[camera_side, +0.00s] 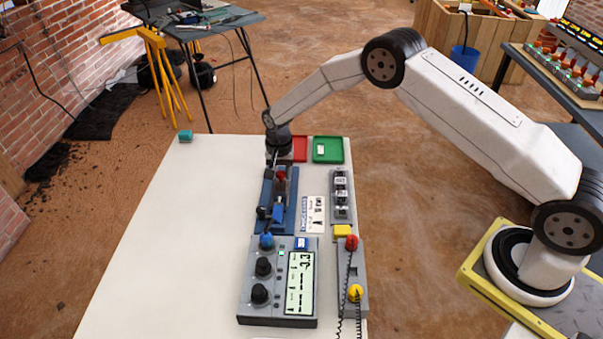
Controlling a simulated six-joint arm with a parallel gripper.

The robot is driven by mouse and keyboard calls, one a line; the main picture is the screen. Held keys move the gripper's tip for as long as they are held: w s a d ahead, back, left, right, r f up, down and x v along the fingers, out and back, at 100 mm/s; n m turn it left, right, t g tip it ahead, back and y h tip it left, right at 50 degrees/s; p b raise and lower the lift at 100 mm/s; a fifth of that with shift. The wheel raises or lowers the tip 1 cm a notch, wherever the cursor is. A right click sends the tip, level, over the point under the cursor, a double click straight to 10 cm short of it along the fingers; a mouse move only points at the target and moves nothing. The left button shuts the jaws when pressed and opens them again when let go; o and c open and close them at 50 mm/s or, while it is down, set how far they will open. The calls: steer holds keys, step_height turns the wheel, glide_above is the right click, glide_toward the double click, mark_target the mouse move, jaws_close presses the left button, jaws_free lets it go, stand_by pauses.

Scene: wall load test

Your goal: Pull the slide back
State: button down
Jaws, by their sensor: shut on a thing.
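The slide unit is a blue rail base (289,212) with a dark carriage and a red part (281,174) near its far end. It lies lengthwise on the white table (175,235). My gripper (274,163) reaches down from above at the far end of the rail, by the red part. It is shut on a part of the slide, but the fingertips are small and the exact grip is hard to see. A blue block (277,212) sits toward the near end of the rail.
A grey meter box (279,285) with knobs and a display stands in front of the slide. Right of the slide are a printed card (313,215) and a grey switch strip (341,195). Red (300,148) and green (328,150) trays lie behind. The table's left side is mostly clear.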

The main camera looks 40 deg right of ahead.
steer(key=shift+w+d, duration=1.1)
steer(key=shift+w, duration=0.1)
stand_by(0.5)
steer(key=c, duration=0.5)
jaws_free()
steer(key=shift+r, duration=0.15)
step_height(320, 180, up, 7)
steer(key=shift+f, duration=0.1)
stand_by(0.7)
